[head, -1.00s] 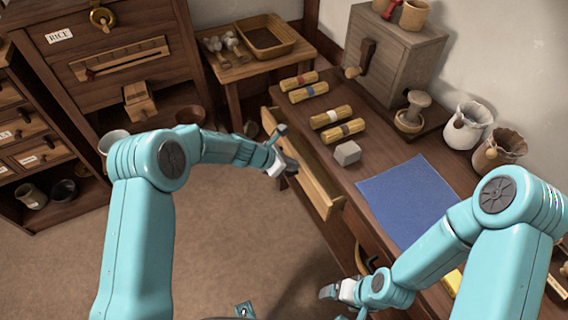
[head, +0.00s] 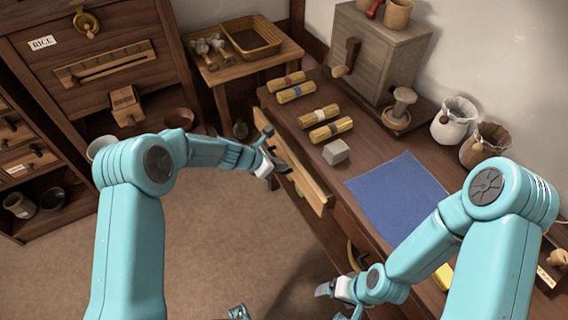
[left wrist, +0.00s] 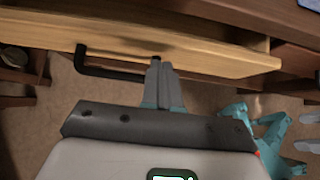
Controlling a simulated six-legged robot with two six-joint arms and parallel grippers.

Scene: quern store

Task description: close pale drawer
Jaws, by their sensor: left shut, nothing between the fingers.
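The pale drawer (head: 308,180) stands partly out of the near side of the long dark table. Its front panel also shows in the left wrist view (left wrist: 205,62), with a gap between it and the table edge. A black bar handle (left wrist: 108,72) is on the front. My left gripper (head: 280,166) is shut and empty, with its fingertips (left wrist: 158,65) at the drawer front, just right of the handle in the wrist view; they look to be touching it. My right gripper (head: 328,290) hangs low near the table's front, too small to tell its jaws.
On the table top (head: 375,150) are several yellow bundles (head: 312,115), a grey block (head: 336,151), a blue cloth (head: 402,198) and a wooden box mill (head: 378,55). A small side table (head: 245,72) stands behind. The floor (head: 225,240) before the drawer is clear.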

